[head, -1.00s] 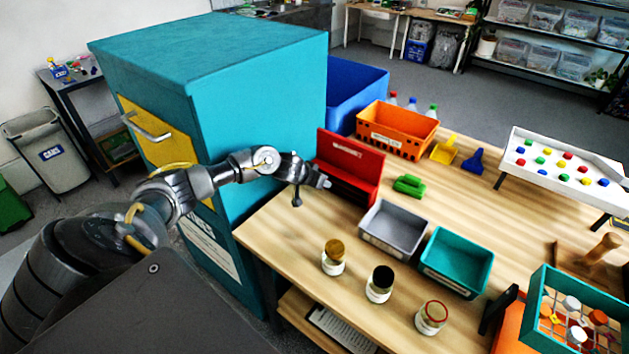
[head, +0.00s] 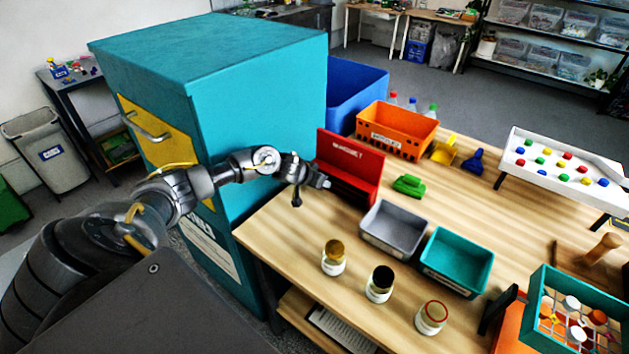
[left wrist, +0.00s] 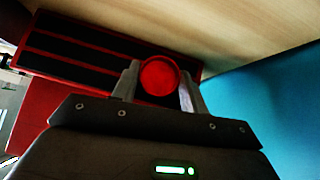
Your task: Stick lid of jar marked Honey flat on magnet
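The red magnet (head: 352,157), labelled MAGNET, has an upright back panel and stands at the table's left end. In the left wrist view its black-striped red part (left wrist: 75,58) lies beyond and left of my fingers. My left gripper (head: 324,183) is just in front of the magnet. In the left wrist view my left gripper (left wrist: 160,88) is shut on a round red lid (left wrist: 159,75), whose flat face shows. I cannot tell whether the lid touches the magnet. Three jars stand near the front edge: brown-topped (head: 334,257), dark-topped (head: 380,283) and red-rimmed (head: 431,317). Their labels are unreadable.
A tall teal cabinet (head: 260,130) stands close beside my left arm. A grey bin (head: 392,230), a teal bin (head: 457,262) and a green block (head: 409,186) are right of the magnet. An orange crate (head: 397,130) stands behind it. The table front left is clear.

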